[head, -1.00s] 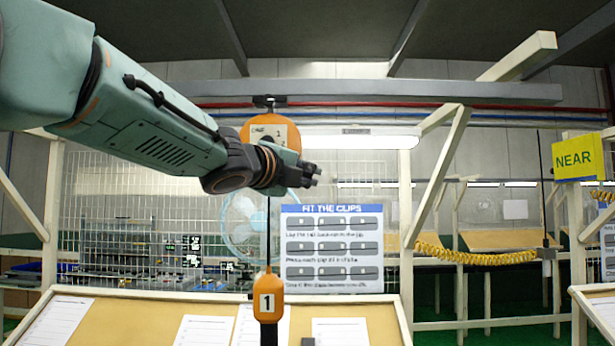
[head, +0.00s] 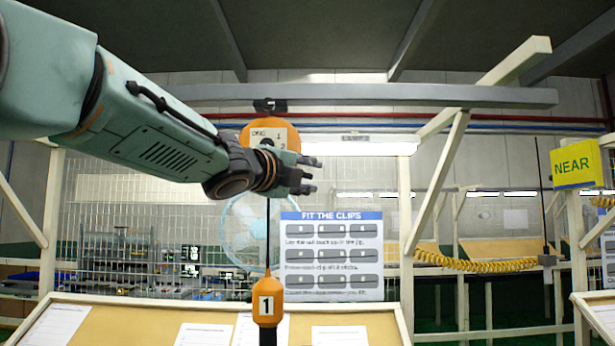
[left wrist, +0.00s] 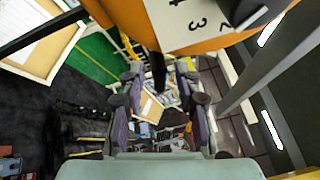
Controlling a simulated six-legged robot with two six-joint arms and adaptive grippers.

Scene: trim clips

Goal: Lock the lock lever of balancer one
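Balancer one (head: 258,132) is an orange round drum with a white label, hung from the overhead beam. Its cable runs down to an orange handle (head: 268,300) marked 1. My left gripper (head: 309,175) is open and empty just below the drum, partly covering it in the head view. In the left wrist view the drum (left wrist: 120,35) fills the top, its label showing 3 and 2. A black part (left wrist: 240,10) sits over the label; I cannot tell if it is the lock lever. A dark piece (left wrist: 158,70) hangs between my spread fingers (left wrist: 162,105), apart from both. My right gripper is out of view.
The beam (head: 350,94) runs just above the drum. A sloped workbench (head: 110,318) with paper sheets lies below. A yellow NEAR sign (head: 577,164) is at the right. Space right of the gripper looks free.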

